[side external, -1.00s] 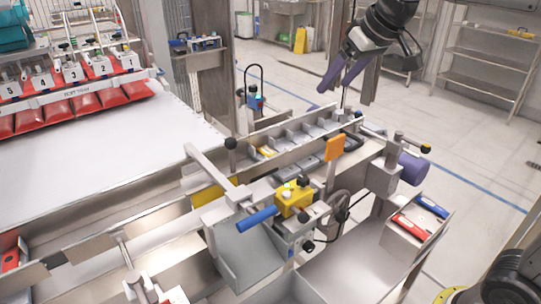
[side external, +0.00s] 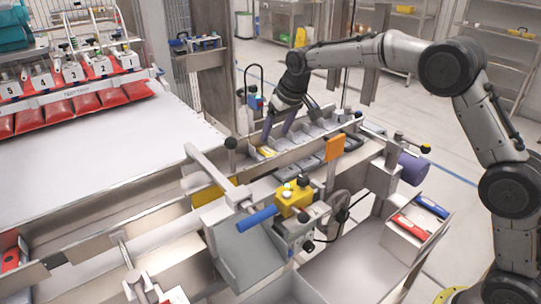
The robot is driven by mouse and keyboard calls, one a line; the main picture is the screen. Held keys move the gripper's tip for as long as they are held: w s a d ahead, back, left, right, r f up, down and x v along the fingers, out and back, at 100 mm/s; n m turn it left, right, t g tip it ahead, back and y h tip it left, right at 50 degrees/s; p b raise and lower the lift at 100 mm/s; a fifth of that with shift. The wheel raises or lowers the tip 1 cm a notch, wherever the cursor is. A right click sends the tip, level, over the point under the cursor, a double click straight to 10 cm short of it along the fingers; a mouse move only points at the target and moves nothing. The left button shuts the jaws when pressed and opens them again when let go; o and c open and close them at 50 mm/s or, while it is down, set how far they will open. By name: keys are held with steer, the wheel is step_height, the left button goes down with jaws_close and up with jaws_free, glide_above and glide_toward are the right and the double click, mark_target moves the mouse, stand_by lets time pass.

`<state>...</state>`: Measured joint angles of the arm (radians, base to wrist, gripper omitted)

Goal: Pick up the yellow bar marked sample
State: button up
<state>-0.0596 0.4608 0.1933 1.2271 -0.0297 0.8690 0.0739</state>
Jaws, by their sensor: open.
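A small yellow bar (side external: 265,151) lies in the left end compartment of the long metal trough (side external: 345,129). Any marking on it is too small to read. My gripper (side external: 277,137) is just above and to the right of the bar, with its two purple fingers pointing down and apart. Nothing shows between the fingers. I cannot tell whether a fingertip touches the bar or the trough.
Divider plates split the trough into several compartments to the right of the bar. An orange plate (side external: 335,147) and a yellow block with knobs (side external: 292,199) stand in front. A white conveyor (side external: 110,140) lies at left.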

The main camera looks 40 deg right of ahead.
mark_target(269, 151)
steer(key=shift+a+x, duration=0.15)
steer(key=shift+x, duration=1.6)
steer(key=shift+a+x, duration=0.1)
steer(key=shift+x, duration=1.6)
steer(key=shift+s+f, duration=0.1)
steer(key=shift+f, duration=0.1)
jaws_close()
